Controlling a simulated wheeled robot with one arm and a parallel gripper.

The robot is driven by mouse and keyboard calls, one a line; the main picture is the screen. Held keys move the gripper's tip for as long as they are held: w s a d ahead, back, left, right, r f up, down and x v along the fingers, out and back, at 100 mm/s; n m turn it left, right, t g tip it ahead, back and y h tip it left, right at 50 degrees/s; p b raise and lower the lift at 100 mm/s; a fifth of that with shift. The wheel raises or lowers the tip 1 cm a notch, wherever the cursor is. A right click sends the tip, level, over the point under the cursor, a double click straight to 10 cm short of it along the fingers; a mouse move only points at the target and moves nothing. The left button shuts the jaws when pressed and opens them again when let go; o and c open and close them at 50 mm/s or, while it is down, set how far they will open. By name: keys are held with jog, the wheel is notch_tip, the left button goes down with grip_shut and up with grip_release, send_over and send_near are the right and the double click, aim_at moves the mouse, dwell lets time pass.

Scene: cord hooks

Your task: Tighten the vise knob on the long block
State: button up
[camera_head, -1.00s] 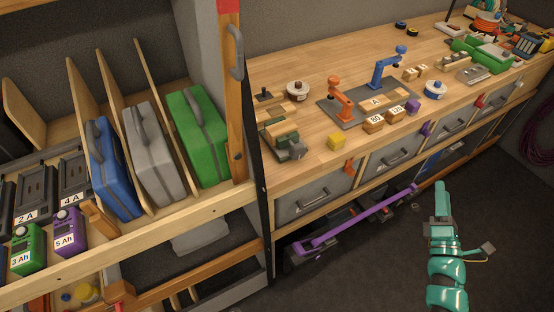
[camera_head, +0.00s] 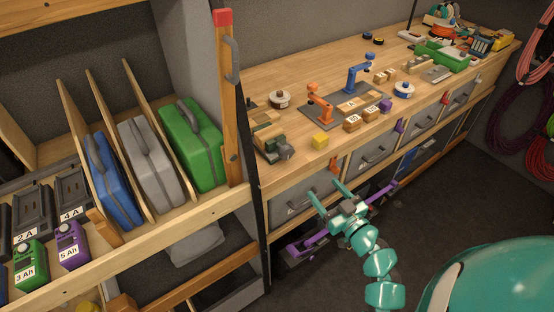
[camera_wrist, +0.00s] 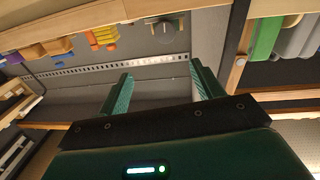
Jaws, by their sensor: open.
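A small vise (camera_head: 271,141) with dark green and grey parts stands at the near left end of the workbench, with wooden pieces on it. Its dark grey knob (camera_head: 286,153) faces the front edge of the bench. I cannot tell for certain which wooden piece is the long block; a pale block (camera_head: 265,117) lies at the vise. My gripper (camera_head: 326,192) is open and empty, in front of the grey drawers, below and right of the knob and apart from it. In the wrist view the open fingers (camera_wrist: 160,88) show nothing between them.
A wooden post (camera_head: 228,110) and green case (camera_head: 193,146) are on the left. A purple bar (camera_head: 375,197) runs low behind my gripper.

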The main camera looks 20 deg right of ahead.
jog(key=p, duration=0.8)
send_near(288, 155)
jog(key=shift+n+y, duration=0.3)
jog(key=x, duration=0.8)
jog(key=shift+w+d, duration=0.1)
jog(key=shift+w, duration=0.35)
jog(key=shift+w+f, duration=0.1)
jog(key=shift+w, duration=0.1)
jog(key=c, duration=1)
